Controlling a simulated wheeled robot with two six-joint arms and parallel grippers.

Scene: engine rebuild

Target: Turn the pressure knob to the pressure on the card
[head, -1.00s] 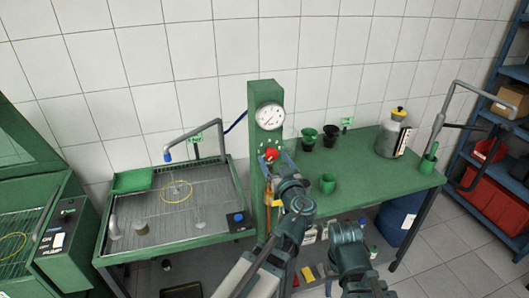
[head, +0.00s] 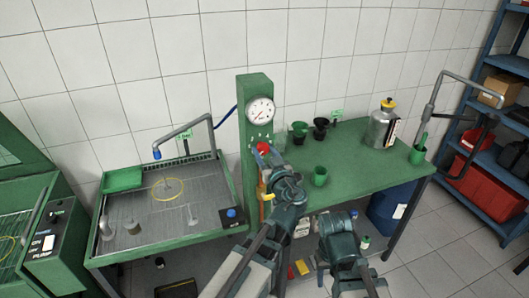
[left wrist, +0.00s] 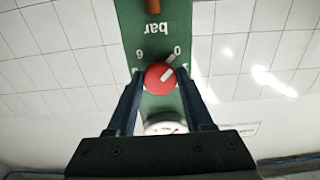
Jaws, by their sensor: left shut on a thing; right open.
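The red pressure knob (head: 263,147) is on the front of a green post, below a round white gauge (head: 260,111). My left gripper (head: 262,153) is shut on the knob in the head view. In the left wrist view its fingers (left wrist: 160,77) stand on either side of the knob (left wrist: 158,79). The knob's white pointer slants to the upper right, towards the "0" mark; "6" and an upside-down "bar" also show. The gauge needle is too small to read. My right gripper (head: 341,220) is low, in front of the bench, and open. I cannot make out a pressure card.
A green wash tray (head: 205,218) with a bent spout is left of the post. Blue shelving (head: 478,105) stands at the far right.

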